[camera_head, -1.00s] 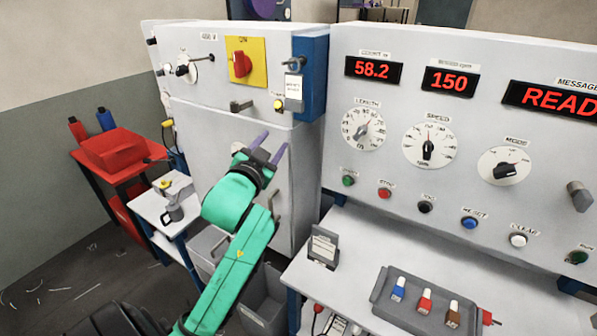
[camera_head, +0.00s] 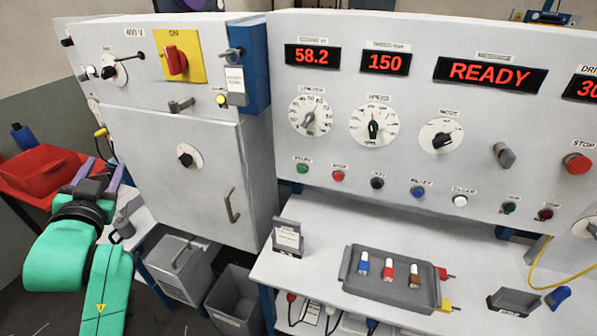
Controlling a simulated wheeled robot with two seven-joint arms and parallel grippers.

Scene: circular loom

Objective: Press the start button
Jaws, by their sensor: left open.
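The start button is most likely the green button (camera_head: 302,167) at the left end of the button row on the white control panel (camera_head: 480,120). Its small label is hard to read. A red button (camera_head: 338,175) sits just right of it. The message display (camera_head: 490,73) reads READY. My left gripper (camera_head: 97,172) is at the far left, open and empty, well away from the panel and in front of the cabinet's left side. My right gripper is not in view.
A white cabinet (camera_head: 150,140) with a red switch (camera_head: 176,60) and a door handle (camera_head: 232,206) stands left of the panel. A red box (camera_head: 40,172) is at the far left.

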